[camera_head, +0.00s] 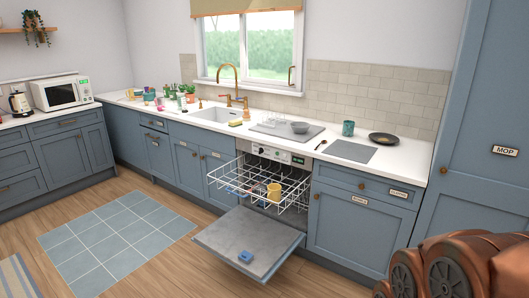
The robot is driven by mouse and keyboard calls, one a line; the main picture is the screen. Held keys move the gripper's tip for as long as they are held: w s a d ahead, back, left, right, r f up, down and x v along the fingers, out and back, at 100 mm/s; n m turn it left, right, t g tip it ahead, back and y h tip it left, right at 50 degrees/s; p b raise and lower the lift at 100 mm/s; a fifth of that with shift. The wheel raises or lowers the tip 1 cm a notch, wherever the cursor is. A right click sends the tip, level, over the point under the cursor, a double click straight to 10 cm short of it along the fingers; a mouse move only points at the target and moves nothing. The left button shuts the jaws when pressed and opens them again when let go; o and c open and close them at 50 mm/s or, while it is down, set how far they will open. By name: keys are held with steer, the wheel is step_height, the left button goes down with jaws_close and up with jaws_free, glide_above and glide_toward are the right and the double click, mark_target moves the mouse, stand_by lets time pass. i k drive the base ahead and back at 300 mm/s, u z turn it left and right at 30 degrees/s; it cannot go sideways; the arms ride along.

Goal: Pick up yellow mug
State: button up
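The yellow mug (274,192) stands in the pulled-out white wire rack (252,190) of the open dishwasher, toward the rack's right side. The mug looks upright, but its handle is hard to make out at this size. Copper-coloured parts of my own body fill the bottom right corner. My gripper's fingers do not show in this view, so I cannot see what they hold.
The dishwasher door (250,243) hangs down in front of the rack, with a small blue item (245,257) on it. The counter (320,134) holds a green mug (348,128) and dark pan (384,139).

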mark_target(273, 195)
steer(key=i, duration=1.25)
steer(key=u, duration=1.35)
steer(key=i, duration=1.55)
steer(key=z, duration=1.2)
